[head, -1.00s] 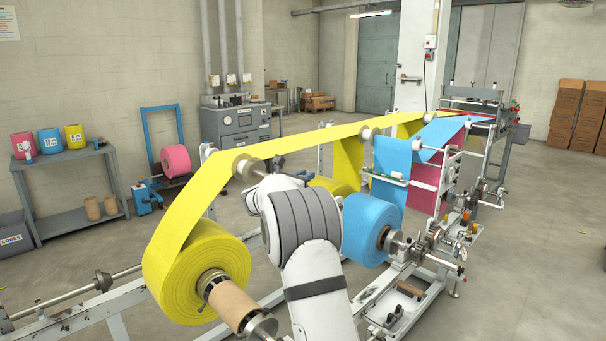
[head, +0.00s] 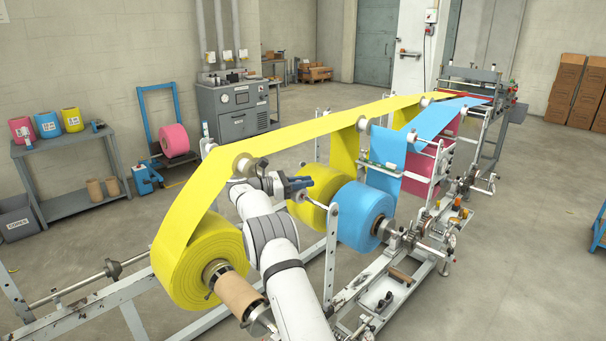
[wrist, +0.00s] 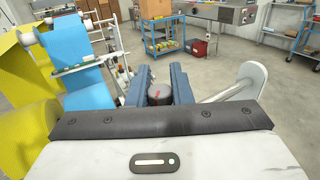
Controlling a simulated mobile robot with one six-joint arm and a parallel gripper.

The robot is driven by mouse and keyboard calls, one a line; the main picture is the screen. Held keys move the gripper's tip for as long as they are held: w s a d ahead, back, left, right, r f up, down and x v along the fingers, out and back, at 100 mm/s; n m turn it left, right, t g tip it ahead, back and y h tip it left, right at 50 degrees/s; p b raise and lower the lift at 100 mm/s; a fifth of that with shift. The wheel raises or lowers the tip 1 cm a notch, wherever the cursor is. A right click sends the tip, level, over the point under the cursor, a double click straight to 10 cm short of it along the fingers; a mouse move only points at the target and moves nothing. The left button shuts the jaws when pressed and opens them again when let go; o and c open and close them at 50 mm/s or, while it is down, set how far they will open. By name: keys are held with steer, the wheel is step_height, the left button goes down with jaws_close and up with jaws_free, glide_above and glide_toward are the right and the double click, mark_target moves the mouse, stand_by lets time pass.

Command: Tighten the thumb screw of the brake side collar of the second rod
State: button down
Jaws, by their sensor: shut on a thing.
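My gripper (head: 299,184) is beyond the front yellow roll, under the yellow web and close to the rear yellow roll (head: 320,184). In the wrist view its two blue-grey fingers (wrist: 160,85) are shut on a dark round knob (wrist: 159,95) with a red mark, seemingly a thumb screw. The collar of this screw is hidden, and I cannot tell whether the knob is seated in one. A blue roll (head: 358,218) sits on a rod with metal collars (head: 392,229) on its right. The front yellow roll (head: 185,262) is on a rod with a cardboard core (head: 237,296).
The yellow web (head: 300,139) runs over rollers above my arm. A white upright (head: 331,245) stands near my arm. Open floor (head: 530,240) lies to the right.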

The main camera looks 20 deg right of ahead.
steer(key=shift+s+m+g+y+p, duration=0.1)
steer(key=shift+m+g+y+p, duration=0.2)
steer(key=shift+m+g+p, duration=0.95)
steer(key=shift+n+p, duration=0.35)
steer(key=shift+p, duration=0.05)
steer(key=c, duration=1.3)
jaws_free()
steer(key=shift+r, duration=0.55)
step_height(320, 180, up, 9)
steer(key=p, duration=0.3)
